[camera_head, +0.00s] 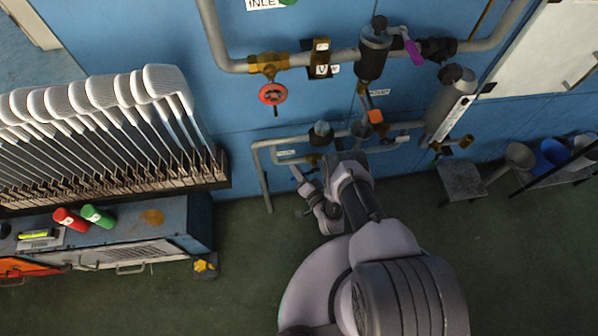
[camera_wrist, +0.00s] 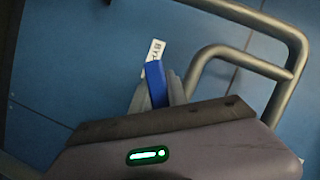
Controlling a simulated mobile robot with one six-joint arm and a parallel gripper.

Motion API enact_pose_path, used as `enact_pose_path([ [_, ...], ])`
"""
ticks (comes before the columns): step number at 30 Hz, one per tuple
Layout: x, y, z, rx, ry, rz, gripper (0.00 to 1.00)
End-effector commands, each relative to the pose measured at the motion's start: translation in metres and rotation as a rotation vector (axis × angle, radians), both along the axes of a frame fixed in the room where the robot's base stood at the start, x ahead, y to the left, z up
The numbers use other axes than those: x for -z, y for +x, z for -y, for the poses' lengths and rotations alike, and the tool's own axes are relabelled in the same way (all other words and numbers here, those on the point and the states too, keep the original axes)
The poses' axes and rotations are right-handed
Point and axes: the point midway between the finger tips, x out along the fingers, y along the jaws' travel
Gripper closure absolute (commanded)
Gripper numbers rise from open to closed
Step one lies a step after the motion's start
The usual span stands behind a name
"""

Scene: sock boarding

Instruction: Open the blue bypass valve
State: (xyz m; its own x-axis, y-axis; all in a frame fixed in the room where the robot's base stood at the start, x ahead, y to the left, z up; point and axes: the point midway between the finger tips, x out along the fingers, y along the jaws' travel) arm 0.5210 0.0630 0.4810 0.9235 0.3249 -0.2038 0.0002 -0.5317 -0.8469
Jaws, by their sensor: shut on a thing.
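The blue bypass valve handle (camera_wrist: 155,82) is a flat blue lever in the wrist view. My gripper (camera_wrist: 157,97) is shut on it, with a grey finger on each side. A white label (camera_wrist: 154,51) with partly readable letters lies just beyond the lever's tip. In the head view my gripper (camera_head: 305,189) is low at the wall, beside the lower bypass pipe (camera_head: 291,160). My own arm covers much of the valve there, and the valve body is hidden in the wrist view.
Above are a red handwheel (camera_head: 272,94), an orange handle (camera_head: 376,116) and a purple lever (camera_head: 413,50). Bent grey pipes (camera_wrist: 284,75) run close right of the gripper. A rack of white boards (camera_head: 100,100) stands left, a stool (camera_head: 461,179) right. Floor between is clear.

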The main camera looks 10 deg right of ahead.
Motion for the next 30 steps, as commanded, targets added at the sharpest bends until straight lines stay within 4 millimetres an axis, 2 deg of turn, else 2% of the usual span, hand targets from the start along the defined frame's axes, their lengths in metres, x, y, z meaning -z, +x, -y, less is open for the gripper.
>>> enact_pose_path([
  [19, -0.0063, 0.0039, -0.0009, 0.002, 0.046, 0.009, 1.00],
  [20, -0.0063, 0.0039, -0.0009, 0.002, 0.046, 0.009, 0.79],
  [23, -0.0059, 0.0032, -0.0010, 0.002, 0.047, 0.008, 0.60],
  [30, -0.0051, 0.0017, -0.0020, -0.001, 0.047, 0.006, 0.59],
])
